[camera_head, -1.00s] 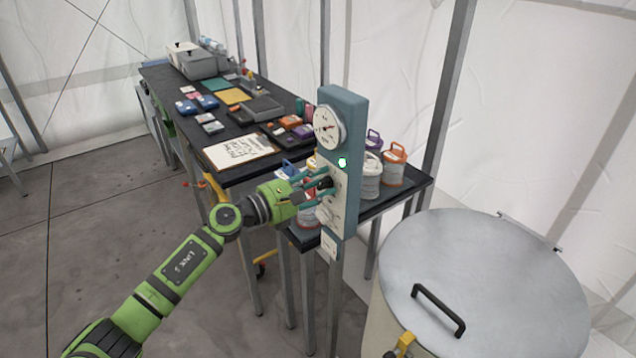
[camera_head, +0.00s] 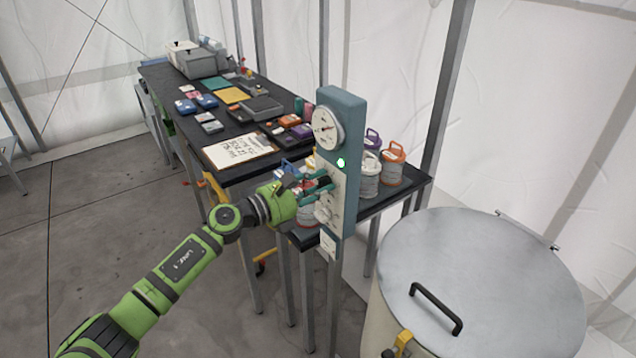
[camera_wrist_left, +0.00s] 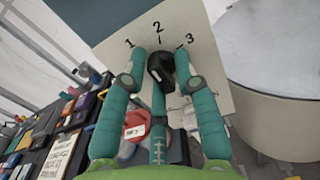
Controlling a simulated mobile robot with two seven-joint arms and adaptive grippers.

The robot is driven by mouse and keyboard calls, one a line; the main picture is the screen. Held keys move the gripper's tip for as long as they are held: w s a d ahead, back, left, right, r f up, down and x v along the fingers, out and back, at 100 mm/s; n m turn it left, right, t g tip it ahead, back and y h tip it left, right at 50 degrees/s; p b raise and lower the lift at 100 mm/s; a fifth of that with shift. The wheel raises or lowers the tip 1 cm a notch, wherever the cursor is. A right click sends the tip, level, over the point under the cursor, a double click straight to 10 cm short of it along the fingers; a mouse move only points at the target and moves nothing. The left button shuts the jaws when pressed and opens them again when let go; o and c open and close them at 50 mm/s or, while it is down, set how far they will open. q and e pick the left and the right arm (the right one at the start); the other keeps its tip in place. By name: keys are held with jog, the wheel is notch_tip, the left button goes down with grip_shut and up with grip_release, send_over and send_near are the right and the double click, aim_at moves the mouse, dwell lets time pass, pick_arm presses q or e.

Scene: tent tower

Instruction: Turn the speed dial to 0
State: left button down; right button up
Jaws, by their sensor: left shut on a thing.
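The black speed dial (camera_wrist_left: 160,66) sits on a white plate (camera_wrist_left: 205,62) marked 1, 2 and 3 in the left wrist view. The 2 is just above the dial; no 0 shows, and I cannot tell where the dial points. My left gripper (camera_head: 321,187) is shut on the dial, its teal fingers around it. The dial is on an upright teal control panel (camera_head: 343,102), with a round gauge (camera_head: 327,128) above and a lit green lamp (camera_head: 340,162) between. My right gripper is not in view.
A large grey-lidded drum (camera_head: 490,265) with a black handle stands right of the panel. Behind it, a dark table (camera_head: 240,178) holds a clipboard (camera_head: 238,149), boxes and several lidded jars. Open floor lies to the left.

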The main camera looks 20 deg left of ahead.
pick_arm(q)
jog(key=n+p, duration=0.1)
jog(key=n, duration=0.4)
jog(key=n+p, duration=0.1)
jog(key=n, duration=0.2)
jog(key=shift+w+a+r+n+p, duration=0.2)
jog(key=shift+a+n+p, duration=0.1)
jog(key=n, duration=0.2)
jog(key=n+p, duration=0.1)
jog(key=n, duration=0.1)
jog(key=n+p, duration=0.1)
jog(key=n, duration=0.2)
jog(key=shift+s+f, duration=0.1)
jog(key=shift+f, duration=0.3)
jog(key=shift+d+f+p, duration=0.1)
jog(key=shift+f+p, duration=0.05)
jog(key=shift+p, duration=0.15)
jog(key=c, duration=1.1)
grip_release()
jog(key=shift+s, duration=0.1)
jog(key=shift+c, duration=0.2)
